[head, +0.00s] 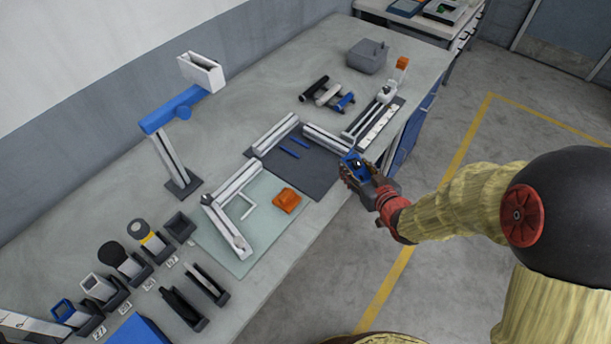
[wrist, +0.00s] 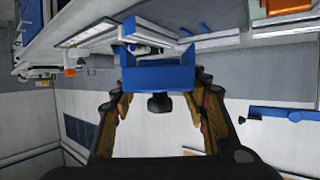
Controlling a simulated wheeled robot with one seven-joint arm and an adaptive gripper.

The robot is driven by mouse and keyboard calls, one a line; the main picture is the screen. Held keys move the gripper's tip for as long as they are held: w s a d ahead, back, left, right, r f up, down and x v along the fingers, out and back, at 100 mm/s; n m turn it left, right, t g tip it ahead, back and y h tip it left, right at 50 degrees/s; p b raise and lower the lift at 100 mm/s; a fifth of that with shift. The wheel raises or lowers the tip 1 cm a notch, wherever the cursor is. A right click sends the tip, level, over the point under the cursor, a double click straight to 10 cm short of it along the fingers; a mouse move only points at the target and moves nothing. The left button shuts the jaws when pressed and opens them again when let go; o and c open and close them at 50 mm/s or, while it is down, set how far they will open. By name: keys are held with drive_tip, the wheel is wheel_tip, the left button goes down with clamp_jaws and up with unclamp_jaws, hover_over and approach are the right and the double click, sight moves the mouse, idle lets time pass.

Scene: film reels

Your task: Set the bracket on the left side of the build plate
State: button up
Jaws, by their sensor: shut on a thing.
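My gripper (head: 362,176) is shut on a blue part, which looks like the bracket (head: 351,163), just off the table's front edge. In the wrist view the blue bracket (wrist: 158,77) sits between both fingers of my gripper (wrist: 160,96), with a dark round piece below it. A dark grey plate (head: 312,178) with two pale rails and two thin blue strips lies left of the gripper. A pale green plate (head: 205,238) with pale rails, a white frame and an orange block (head: 286,200) lies further left. I cannot tell which is the build plate.
A blue-headed lamp-like stand (head: 172,110) rises behind the plates. Several holders with tools (head: 125,265) line the left. A long slide with an orange end (head: 382,108) and a grey box (head: 367,56) are at the right. The table's middle back (head: 235,130) is clear.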

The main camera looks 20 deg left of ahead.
drive_tip(key=s+a+r+n+g+y+b, duration=0.1)
drive_tip(key=s+a+n+g+y, duration=0.2)
drive_tip(key=s+a, duration=0.35)
drive_tip(key=s+a+r+n+g+y+b, duration=0.1)
drive_tip(key=s+a+n+g+y, duration=0.2)
drive_tip(key=a, duration=0.6)
drive_tip(key=b, duration=0.4)
hover_over(301, 177)
drive_tip(key=shift+n+h, duration=0.3)
drive_tip(key=shift+n, duration=0.1)
drive_tip(key=f, duration=0.9)
drive_tip(key=shift+s+d, duration=0.15)
drive_tip(key=shift+s, duration=0.15)
drive_tip(key=shift+w+f, duration=0.15)
drive_tip(key=shift+f, duration=0.1)
drive_tip(key=shift+w+f+b, duration=0.2)
drive_tip(key=shift+f+b, duration=0.9)
drive_tip(key=shift+f, duration=0.55)
drive_tip(key=shift+f, duration=0.2)
drive_tip(key=o, duration=1.3)
